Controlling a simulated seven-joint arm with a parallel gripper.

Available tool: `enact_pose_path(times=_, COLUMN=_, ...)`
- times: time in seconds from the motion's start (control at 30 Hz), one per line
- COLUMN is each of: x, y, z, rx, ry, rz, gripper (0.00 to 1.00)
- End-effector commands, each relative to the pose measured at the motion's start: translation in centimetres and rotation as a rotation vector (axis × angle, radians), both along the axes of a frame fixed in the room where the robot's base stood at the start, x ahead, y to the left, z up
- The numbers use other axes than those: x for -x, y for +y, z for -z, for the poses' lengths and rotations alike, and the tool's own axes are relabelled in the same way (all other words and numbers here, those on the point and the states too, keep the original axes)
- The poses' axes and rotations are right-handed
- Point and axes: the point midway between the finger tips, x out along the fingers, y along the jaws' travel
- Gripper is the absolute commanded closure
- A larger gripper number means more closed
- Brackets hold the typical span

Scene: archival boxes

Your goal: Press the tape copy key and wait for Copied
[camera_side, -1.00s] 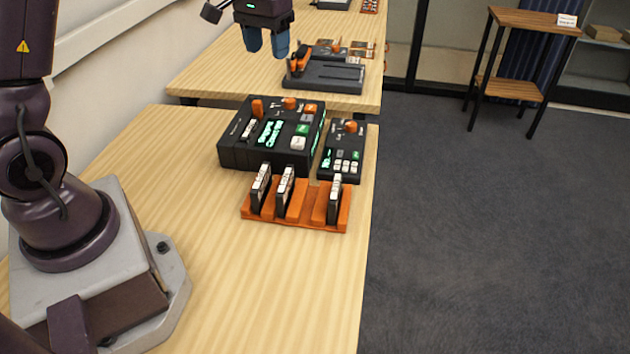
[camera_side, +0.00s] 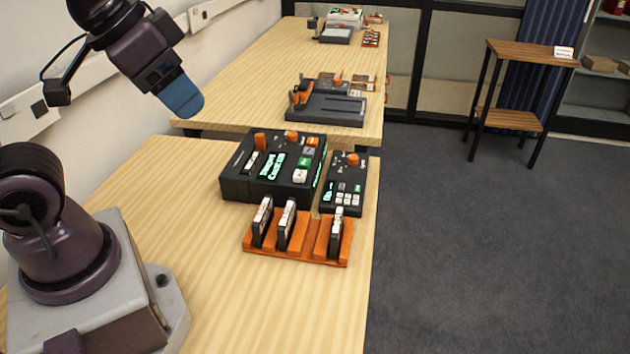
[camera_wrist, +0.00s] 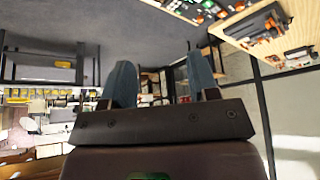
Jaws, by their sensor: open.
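The tape copier is a black box (camera_side: 238,180) on the near table, with a lit green display (camera_side: 271,166), orange knobs, a green key (camera_side: 304,163) and a white key (camera_side: 300,176). The display's words are too small to read surely. I cannot tell which key is the tape copy key. My gripper (camera_side: 184,100) is raised up and left of the black box, apart from it, tilted down to the right. In the wrist view its two blue fingers (camera_wrist: 166,85) stand apart with nothing between them.
An orange rack (camera_side: 295,251) holding several cassettes stands in front of the box. A smaller black keypad unit (camera_side: 345,183) is at its right. A dark grey device (camera_side: 325,109) sits on the farther table. Bare wood lies left of the box.

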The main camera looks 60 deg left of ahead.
Motion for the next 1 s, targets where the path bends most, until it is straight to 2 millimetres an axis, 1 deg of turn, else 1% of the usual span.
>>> enact_pose_path(times=0.3, x=-0.04, y=0.04, z=-0.02, rx=0.000, ry=0.001, rz=-0.002, gripper=0.45)
enact_pose_path(times=0.33, x=-0.04, y=0.04, z=-0.02, rx=0.000, ry=0.001, rz=-0.002, gripper=0.48)
enact_pose_path(times=0.37, x=-0.04, y=0.04, z=-0.02, rx=0.000, ry=0.001, rz=-0.002, gripper=0.55)
enact_pose_path(times=0.4, x=-0.04, y=0.04, z=-0.02, rx=0.000, ry=0.001, rz=-0.002, gripper=0.64)
enact_pose_path(times=0.47, x=-0.04, y=0.04, z=-0.02, rx=0.000, ry=0.001, rz=-0.002, gripper=0.78)
enact_pose_path(times=0.5, x=-0.04, y=0.04, z=-0.02, rx=0.000, ry=0.001, rz=-0.002, gripper=0.87)
enact_pose_path(times=0.57, x=-0.04, y=0.04, z=-0.02, rx=0.000, ry=0.001, rz=-0.002, gripper=1.00)
enact_pose_path(times=1.0, x=-0.04, y=0.04, z=-0.02, rx=0.000, ry=0.001, rz=-0.002, gripper=1.00)
